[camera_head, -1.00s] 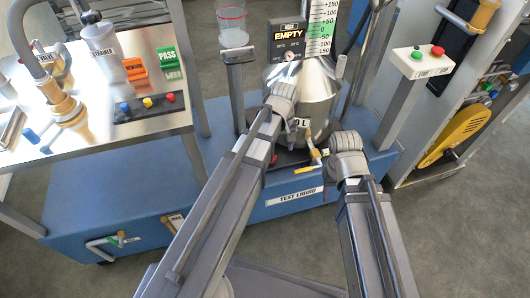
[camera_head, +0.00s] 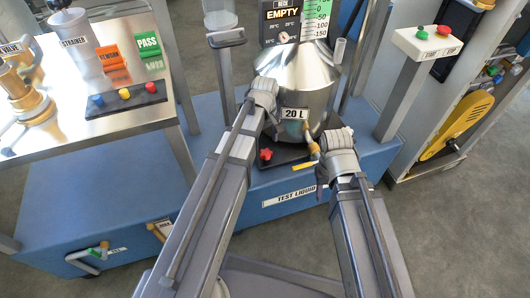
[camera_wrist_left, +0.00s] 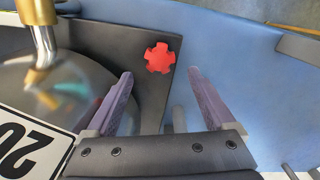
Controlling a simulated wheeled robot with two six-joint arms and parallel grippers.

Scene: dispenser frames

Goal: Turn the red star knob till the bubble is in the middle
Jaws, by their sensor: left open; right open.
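The red star knob (camera_head: 265,154) sits on the dark base plate (camera_head: 285,160) below the steel 20 L vessel (camera_head: 290,75). In the left wrist view the red star knob (camera_wrist_left: 160,58) lies just beyond and between my open fingertips, apart from them. My left gripper (camera_head: 272,125) is open and empty, in front of the vessel's left side; its fingers show in the left wrist view (camera_wrist_left: 160,76). My right gripper (camera_head: 335,150) is to the right of the vessel, near the brass tap (camera_head: 311,145); its fingertips are mostly hidden. I cannot see a bubble in either view.
The blue cart deck (camera_head: 215,125) carries the vessel. A steel table (camera_head: 70,140) with a button panel (camera_head: 125,100) stands at left. A post with a white button box (camera_head: 427,43) stands at right. In the wrist view, a brass fitting (camera_wrist_left: 38,10) and the vessel lie left of the knob.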

